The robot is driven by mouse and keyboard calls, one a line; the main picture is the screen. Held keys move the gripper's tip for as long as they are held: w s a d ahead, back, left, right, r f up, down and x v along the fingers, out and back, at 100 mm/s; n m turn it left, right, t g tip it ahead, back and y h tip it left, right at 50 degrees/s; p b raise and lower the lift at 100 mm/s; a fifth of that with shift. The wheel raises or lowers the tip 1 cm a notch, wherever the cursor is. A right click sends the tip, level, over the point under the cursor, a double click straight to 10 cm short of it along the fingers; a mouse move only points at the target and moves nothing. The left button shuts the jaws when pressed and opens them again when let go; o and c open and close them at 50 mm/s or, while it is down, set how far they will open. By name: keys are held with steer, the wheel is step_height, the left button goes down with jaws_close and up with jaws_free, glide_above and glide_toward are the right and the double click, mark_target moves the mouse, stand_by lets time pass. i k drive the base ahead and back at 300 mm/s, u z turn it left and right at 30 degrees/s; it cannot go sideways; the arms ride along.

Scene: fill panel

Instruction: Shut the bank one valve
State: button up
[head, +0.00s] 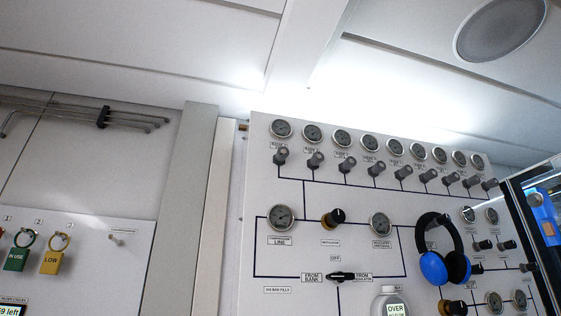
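A white fill panel (360,190) is on the wall at the centre right, seen from below. A row of several round gauges runs along its top, with a row of grey valve knobs under them. The leftmost knob (281,157) sits below the leftmost gauge (281,128). The small label between them appears to begin with "BANK", but its number is too small to read surely. I cannot tell whether this valve is open or shut. My gripper is not in view.
Lower on the panel are a brass-based black knob (333,218) and a black FROM BANK selector (342,277). Blue ear defenders (442,262) hang in front. Green (16,259) and yellow tags (52,262) hang left.

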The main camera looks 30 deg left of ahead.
mark_target(283, 153)
steer(key=u, duration=0.45)
steer(key=i, duration=0.5)
steer(key=u, duration=0.55)
